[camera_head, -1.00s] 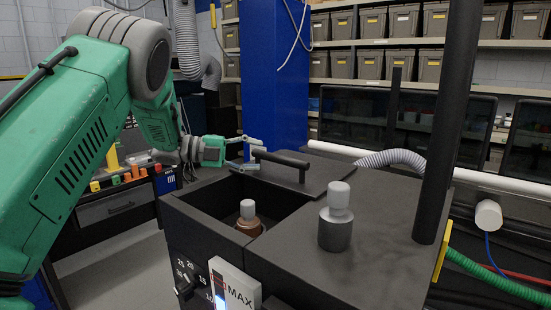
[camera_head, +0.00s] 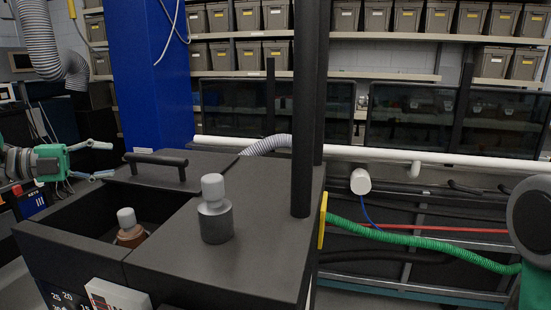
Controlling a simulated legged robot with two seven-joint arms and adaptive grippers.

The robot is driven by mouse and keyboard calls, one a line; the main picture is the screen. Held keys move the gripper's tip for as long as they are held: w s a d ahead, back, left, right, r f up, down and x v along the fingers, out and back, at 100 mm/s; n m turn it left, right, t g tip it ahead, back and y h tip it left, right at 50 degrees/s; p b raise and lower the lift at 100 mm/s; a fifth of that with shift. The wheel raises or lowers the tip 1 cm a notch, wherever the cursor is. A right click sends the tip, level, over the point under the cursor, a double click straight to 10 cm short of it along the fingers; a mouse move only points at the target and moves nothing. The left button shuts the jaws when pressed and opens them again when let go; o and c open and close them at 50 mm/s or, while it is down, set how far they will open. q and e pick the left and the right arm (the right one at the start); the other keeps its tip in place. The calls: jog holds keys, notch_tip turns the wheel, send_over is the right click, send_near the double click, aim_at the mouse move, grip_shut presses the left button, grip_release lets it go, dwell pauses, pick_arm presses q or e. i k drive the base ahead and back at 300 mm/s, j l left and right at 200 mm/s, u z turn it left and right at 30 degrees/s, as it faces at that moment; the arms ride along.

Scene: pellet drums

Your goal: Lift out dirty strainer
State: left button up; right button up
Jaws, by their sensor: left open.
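A brown, dirty-looking strainer (camera_head: 131,236) with a pale knob on top stands inside the open compartment of the black pellet drum (camera_head: 75,265). Its lower part is hidden by the compartment walls. A cleaner grey strainer (camera_head: 215,221) with a pale knob stands upright on the flat top to the right. My left gripper (camera_head: 106,160) is open and empty at the left edge, left of the black lid handle (camera_head: 156,160) and apart from both strainers. My right gripper is not in view; only part of my right arm shows at the right edge.
A black post (camera_head: 304,110) rises from the back right of the drum top. A lid with a handle lies behind the opening. A blue column (camera_head: 152,75) stands behind. A green hose (camera_head: 420,240) runs at right. Bare drum top surrounds the grey strainer.

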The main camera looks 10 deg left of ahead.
aim_at(131, 235)
jog(key=k, duration=1)
